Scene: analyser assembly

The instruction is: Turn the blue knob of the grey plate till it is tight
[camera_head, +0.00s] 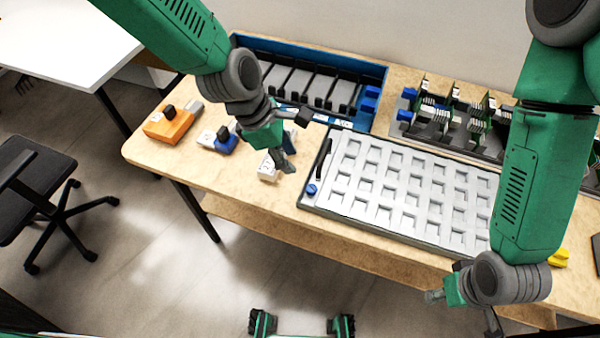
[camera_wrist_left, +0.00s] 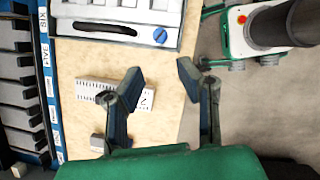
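The grey plate (camera_head: 405,190) lies on the wooden table, with a grid of square recesses and a black handle slot at its left end. Its blue knob (camera_head: 311,189) is at the plate's near left corner. It also shows at the top of the left wrist view (camera_wrist_left: 160,36). My left gripper (camera_head: 287,160) is above the table to the left of the plate, apart from the knob. In the left wrist view its fingers (camera_wrist_left: 165,85) are apart with nothing between them. My right gripper (camera_head: 462,312) hangs in front of the table's near edge; its fingers are partly hidden.
A white block (camera_head: 268,172) lies below my left gripper. A blue-and-white part (camera_head: 215,140) and an orange part (camera_head: 168,125) lie further left. A blue rack (camera_head: 375,75) and green circuit boards (camera_head: 450,115) stand behind the plate. A yellow piece (camera_head: 559,258) is at the right.

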